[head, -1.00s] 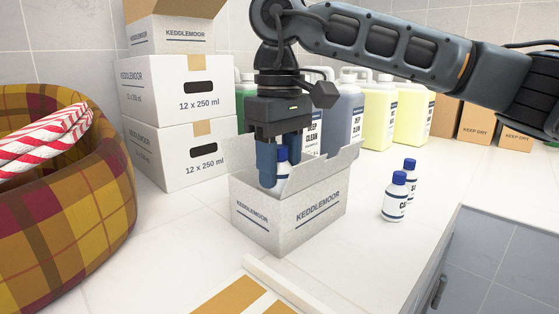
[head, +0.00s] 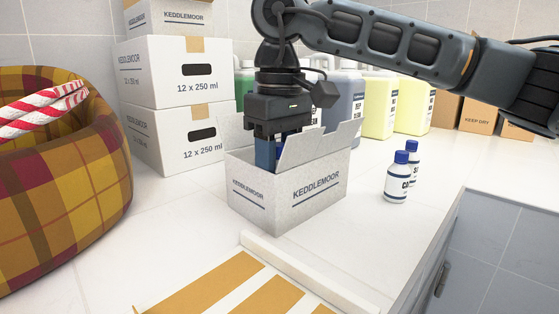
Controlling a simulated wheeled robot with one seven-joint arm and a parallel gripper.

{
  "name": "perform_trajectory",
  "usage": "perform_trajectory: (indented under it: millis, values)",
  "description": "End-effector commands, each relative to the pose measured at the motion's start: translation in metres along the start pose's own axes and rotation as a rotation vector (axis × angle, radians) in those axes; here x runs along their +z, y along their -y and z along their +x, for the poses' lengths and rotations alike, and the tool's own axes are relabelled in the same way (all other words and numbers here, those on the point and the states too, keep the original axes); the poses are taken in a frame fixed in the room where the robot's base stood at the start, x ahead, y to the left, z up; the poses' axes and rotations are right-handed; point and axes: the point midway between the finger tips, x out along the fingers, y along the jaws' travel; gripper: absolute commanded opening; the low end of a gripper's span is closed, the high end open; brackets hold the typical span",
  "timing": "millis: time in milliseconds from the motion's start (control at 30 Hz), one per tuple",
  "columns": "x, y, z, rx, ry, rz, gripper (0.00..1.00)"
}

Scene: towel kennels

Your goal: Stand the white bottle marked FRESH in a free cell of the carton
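The carton (head: 320,187) is a grey-white open box marked KEDDLEMOOR, upright on the counter with its flaps raised. My gripper (head: 279,155) points down into its open top. The fingers are partly hidden by the carton's wall and flap. Between them a small part of a blue cap (head: 281,153) shows, and the gripper appears shut on this bottle. The bottle's body and marking are hidden inside the carton, so I cannot read FRESH. The carton's cells are also hidden.
Two white bottles with blue caps stand right of the carton, the front one (head: 397,180) partly covering the other (head: 412,158). A plaid basket (head: 70,200) is at left, with stacked boxes (head: 176,122) and jugs (head: 413,108) behind. An orange-striped white item (head: 225,285) lies in front.

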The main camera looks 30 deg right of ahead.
Motion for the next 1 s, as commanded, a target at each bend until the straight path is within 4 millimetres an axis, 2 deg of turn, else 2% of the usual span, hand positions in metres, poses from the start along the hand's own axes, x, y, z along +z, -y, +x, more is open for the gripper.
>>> perform_trajectory:
  millis: [33, 167, 200, 400, 500, 700, 1000]
  values:
    - [0.0052, 0.0006, 0.0244, 0.004, 0.036, -0.005, 0.1]
    - [0.0052, 0.0007, 0.0248, 0.005, 0.036, -0.005, 0.1]
    - [0.0052, 0.0007, 0.0249, 0.005, 0.036, -0.005, 0.46]
    - [0.0053, 0.0007, 0.0252, 0.005, 0.036, -0.005, 0.65]
    - [0.0055, 0.0004, 0.0252, 0.006, 0.036, -0.005, 0.74]
    - [0.0058, 0.0005, 0.0254, 0.006, 0.038, -0.007, 0.74]
    - [0.0049, 0.0005, 0.0213, 0.004, 0.034, -0.005, 1.0]
